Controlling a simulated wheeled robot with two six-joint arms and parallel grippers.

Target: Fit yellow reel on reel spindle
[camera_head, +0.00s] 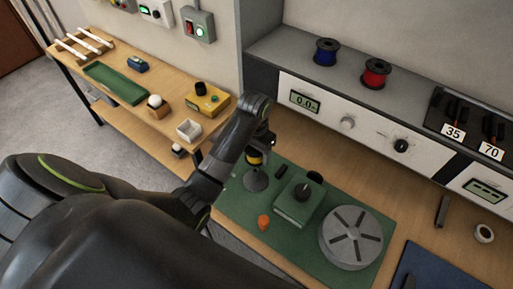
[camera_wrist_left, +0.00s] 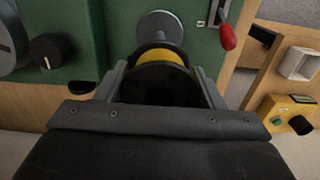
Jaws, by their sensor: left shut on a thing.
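The yellow reel (camera_head: 254,158) has black flanges and hangs upright over the green mat, between the jaws of my left gripper (camera_head: 261,143). In the left wrist view the yellow reel (camera_wrist_left: 163,69) sits between the two grey fingers, which are shut on it. The reel spindle (camera_head: 256,181) has a round grey base on the mat, just below the reel. In the left wrist view its base (camera_wrist_left: 160,24) shows just beyond the reel. I cannot tell whether its pin is inside the reel's hole. My right gripper is not in view.
A green box with a black knob (camera_head: 297,203) and a grey slotted disc (camera_head: 351,238) stand right of the spindle. An orange piece (camera_head: 263,222) lies in front. A red-handled lever (camera_wrist_left: 227,37) is close by. Blue (camera_head: 326,51) and red (camera_head: 375,73) reels stand on the shelf.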

